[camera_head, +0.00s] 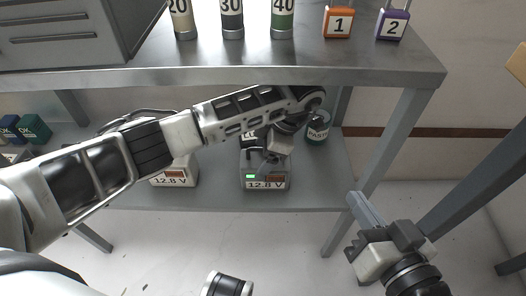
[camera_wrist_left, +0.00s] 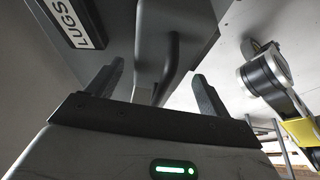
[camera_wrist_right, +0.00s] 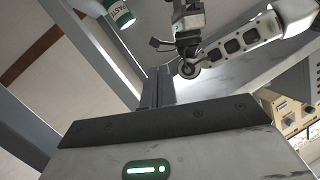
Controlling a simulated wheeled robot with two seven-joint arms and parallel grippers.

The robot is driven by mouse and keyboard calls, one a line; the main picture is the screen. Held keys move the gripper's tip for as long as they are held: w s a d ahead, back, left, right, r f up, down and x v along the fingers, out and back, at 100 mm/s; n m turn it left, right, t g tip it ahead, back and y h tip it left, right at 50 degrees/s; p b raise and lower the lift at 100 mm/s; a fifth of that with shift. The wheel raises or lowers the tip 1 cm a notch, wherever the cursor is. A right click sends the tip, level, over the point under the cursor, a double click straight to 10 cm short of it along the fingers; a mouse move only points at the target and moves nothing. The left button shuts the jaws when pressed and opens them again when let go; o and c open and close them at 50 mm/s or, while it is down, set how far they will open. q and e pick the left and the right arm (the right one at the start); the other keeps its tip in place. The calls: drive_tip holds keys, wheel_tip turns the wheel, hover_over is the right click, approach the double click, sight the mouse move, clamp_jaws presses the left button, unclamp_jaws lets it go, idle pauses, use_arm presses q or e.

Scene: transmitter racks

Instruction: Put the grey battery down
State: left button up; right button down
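The grey battery (camera_head: 249,164), with a 12.8 V label and a small green light, stands upright on the lower shelf in the head view. My left gripper (camera_head: 268,150) is right above it and partly hides its top. In the left wrist view my left gripper (camera_wrist_left: 158,88) has its fingers wide apart, with a dark bent handle (camera_wrist_left: 172,62) between them and not clamped. My right gripper (camera_head: 362,205) is off the shelf's right end, empty, its fingers together; they also show together in the right wrist view (camera_wrist_right: 158,86).
A pale 12.8 V battery (camera_head: 176,170) stands left of the grey one on the lower shelf (camera_head: 215,198). A PASTE can (camera_head: 318,126) is behind to the right. The upper shelf edge (camera_head: 215,77) overhangs my left arm. A table leg (camera_head: 385,150) stands near my right gripper.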

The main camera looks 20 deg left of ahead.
use_arm(q)
drive_tip(key=p+v, duration=0.1)
drive_tip(key=v, duration=0.1)
drive_tip(key=shift+r+p, duration=0.3)
drive_tip(key=shift+p, duration=0.05)
drive_tip(key=shift+w+d+r, duration=0.15)
drive_tip(key=shift+d+r, duration=0.25)
drive_tip(key=shift+d, duration=0.15)
drive_tip(key=w+d+b, duration=0.3)
drive_tip(key=d+b, duration=0.7)
drive_tip(key=d, duration=0.1)
use_arm(e)
wheel_tip(320, 180, up, 8)
drive_tip(key=w+n+t+y, duration=0.2)
drive_tip(key=n+t+y, duration=0.2)
drive_tip(key=t, duration=0.1)
drive_tip(key=shift+r+n+t+y, duration=0.25)
drive_tip(key=shift+n+t+y, duration=0.05)
drive_tip(key=shift+y, duration=0.1)
use_arm(q)
drive_tip(key=shift+f, duration=0.15)
use_arm(e)
drive_tip(key=shift+w, duration=0.1)
